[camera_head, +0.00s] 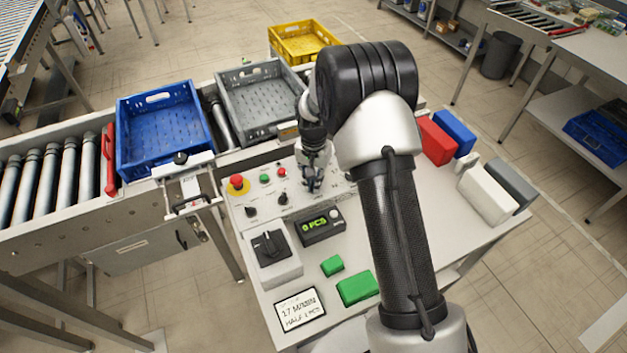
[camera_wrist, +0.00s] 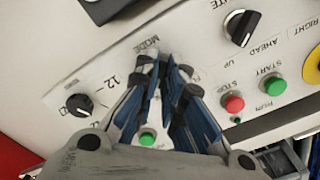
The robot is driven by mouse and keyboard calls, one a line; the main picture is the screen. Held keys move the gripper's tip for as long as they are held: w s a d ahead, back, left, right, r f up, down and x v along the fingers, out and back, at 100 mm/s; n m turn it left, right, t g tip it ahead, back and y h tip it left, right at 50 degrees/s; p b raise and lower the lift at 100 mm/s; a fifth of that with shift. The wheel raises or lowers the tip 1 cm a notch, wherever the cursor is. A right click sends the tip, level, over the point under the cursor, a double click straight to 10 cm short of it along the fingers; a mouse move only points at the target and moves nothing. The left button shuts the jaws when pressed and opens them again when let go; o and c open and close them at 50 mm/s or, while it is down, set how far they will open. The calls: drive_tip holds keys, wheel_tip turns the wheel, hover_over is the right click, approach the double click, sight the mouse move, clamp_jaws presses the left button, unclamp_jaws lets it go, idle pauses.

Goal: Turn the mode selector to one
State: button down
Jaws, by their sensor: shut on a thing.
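The light control panel (camera_head: 240,205) lies on the bench in the head view, and its face fills much of the wrist view (camera_wrist: 190,25). My gripper (camera_head: 313,187) reaches down onto it. In the wrist view its blue-padded fingers (camera_wrist: 165,68) come close together just beside the printed word MODE (camera_wrist: 148,47). The fingers are shut on the mode selector there. The knob itself is hidden between and behind the fingertips, so its pointer and setting cannot be read.
Black knobs (camera_wrist: 243,27) (camera_wrist: 78,107) stand on either side of my fingers. A green start button (camera_wrist: 272,86), a red stop button (camera_wrist: 233,103) and a red emergency button (camera_head: 237,182) are nearby. Blue (camera_head: 121,150) and grey (camera_head: 222,117) crates stand on the conveyor behind.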

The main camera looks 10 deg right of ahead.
idle(0.5)
drive_tip(key=c, duration=1.7)
unclamp_jaws()
drive_tip(key=shift+r, duration=0.1)
wheel_tip(320, 180, up, 12)
